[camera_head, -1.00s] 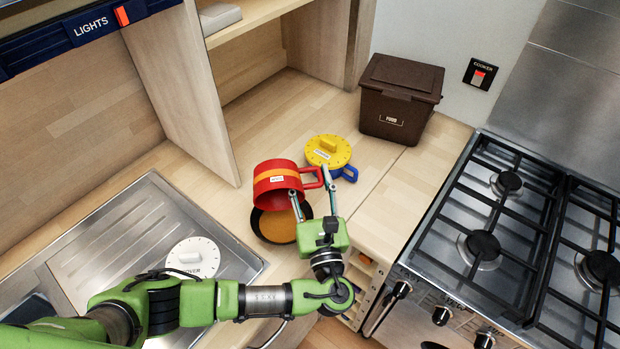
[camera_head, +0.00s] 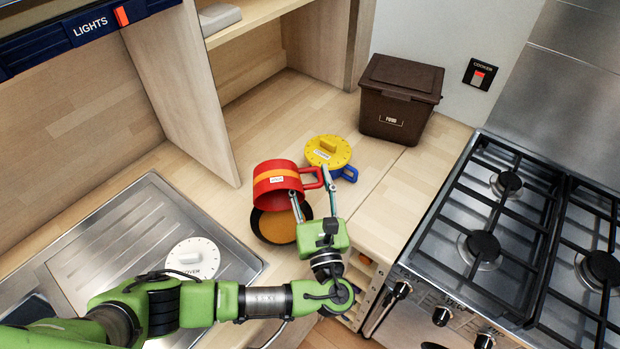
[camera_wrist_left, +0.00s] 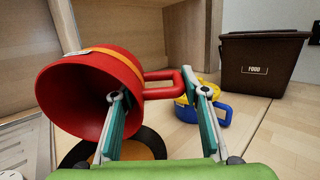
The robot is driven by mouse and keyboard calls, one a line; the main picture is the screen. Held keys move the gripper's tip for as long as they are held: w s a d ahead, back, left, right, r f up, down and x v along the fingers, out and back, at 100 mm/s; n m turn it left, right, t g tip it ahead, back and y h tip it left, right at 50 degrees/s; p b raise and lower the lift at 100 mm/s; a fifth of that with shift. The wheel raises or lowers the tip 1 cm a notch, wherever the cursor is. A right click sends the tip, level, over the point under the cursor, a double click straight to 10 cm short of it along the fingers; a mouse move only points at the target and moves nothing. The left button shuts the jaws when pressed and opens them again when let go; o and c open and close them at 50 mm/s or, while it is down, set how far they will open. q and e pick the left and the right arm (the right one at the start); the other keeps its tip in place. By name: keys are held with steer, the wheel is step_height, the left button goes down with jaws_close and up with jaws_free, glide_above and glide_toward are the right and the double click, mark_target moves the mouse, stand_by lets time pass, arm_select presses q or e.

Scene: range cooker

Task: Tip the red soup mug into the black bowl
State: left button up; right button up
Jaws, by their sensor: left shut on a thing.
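The red soup mug (camera_head: 276,192) has an orange band and a small white label. It is held tilted over the black bowl (camera_head: 254,224), its open mouth turned down towards the front. My left gripper (camera_head: 309,181) is shut on the mug's handle, at the mug's right. In the left wrist view the mug (camera_wrist_left: 88,85) lies nearly on its side and I see into its dark red inside, with no soup visible there. Orange-brown soup (camera_head: 279,230) lies in the bowl, which stands on the wooden counter partly hidden below the mug. My right gripper is not in view.
A blue mug (camera_head: 350,174) with a yellow dial-like lid (camera_head: 327,152) stands just behind the gripper. A brown food bin (camera_head: 400,98) is at the back.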

arm_select(q)
steer(key=shift+s+t+b, duration=0.25)
steer(key=shift+t+b, duration=0.15)
steer(key=shift+b, duration=0.25)
steer(key=shift+d+r+t, duration=0.1)
steer(key=shift+r+t, duration=0.05)
steer(key=shift+t, duration=0.15)
steer(key=shift+s, duration=0.1)
stand_by(0.8)
steer(key=shift+s+t+y+b, duration=0.2)
steer(key=shift+t+y+b, duration=0.1)
steer(key=shift+b, duration=0.55)
steer(key=shift+s, duration=0.1)
steer(key=shift+d+r+t, duration=0.1)
steer(key=shift+r+t, duration=0.05)
steer(key=shift+t, duration=0.15)
stand_by(1.3)
